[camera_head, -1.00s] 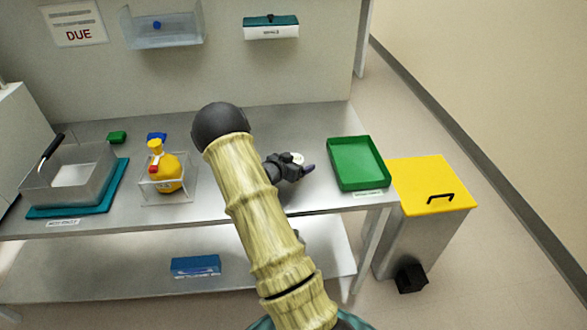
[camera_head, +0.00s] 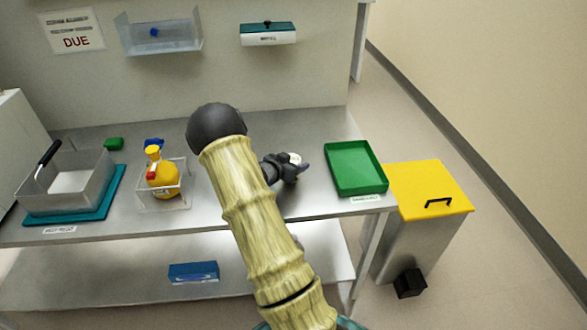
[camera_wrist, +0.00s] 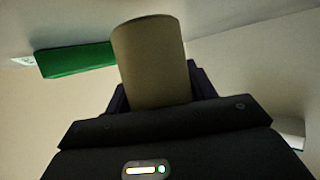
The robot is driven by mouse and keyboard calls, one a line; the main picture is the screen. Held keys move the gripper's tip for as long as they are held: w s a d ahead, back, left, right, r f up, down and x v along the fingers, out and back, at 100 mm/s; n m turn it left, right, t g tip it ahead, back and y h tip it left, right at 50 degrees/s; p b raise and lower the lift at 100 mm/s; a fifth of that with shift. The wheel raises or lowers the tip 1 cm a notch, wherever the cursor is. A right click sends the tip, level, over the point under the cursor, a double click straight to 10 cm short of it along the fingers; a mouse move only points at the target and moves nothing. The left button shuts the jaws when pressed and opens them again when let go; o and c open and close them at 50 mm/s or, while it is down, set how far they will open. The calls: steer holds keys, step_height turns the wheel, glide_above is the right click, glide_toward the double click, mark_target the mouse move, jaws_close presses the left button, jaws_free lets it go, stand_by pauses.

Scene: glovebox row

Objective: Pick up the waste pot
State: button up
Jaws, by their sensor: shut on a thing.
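The waste pot (camera_wrist: 152,60) is a plain beige cylinder in the wrist view, standing between the dark fingers of my gripper (camera_wrist: 158,92). My gripper is shut on it, with the fingers on either side of its lower part. In the head view my gripper (camera_head: 292,168) is over the right part of the steel bench, left of the green tray. Only a small pale bit of the pot (camera_head: 295,158) shows there. My own arm hides much of the area, and I cannot tell whether the pot touches the bench.
The green tray (camera_head: 340,145) sits at the bench's right end, beside a yellow-lidded bin (camera_head: 425,175). A yellow bottle (camera_head: 162,176) stands in a clear holder, and a grey tub (camera_head: 98,170) on a teal mat is at left. A blue box (camera_head: 193,272) lies on the lower shelf.

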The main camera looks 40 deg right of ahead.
step_height(320, 180, up, 8)
steer(key=shift+f+p, duration=0.1)
steer(key=shift+p, duration=0.25)
stand_by(0.4)
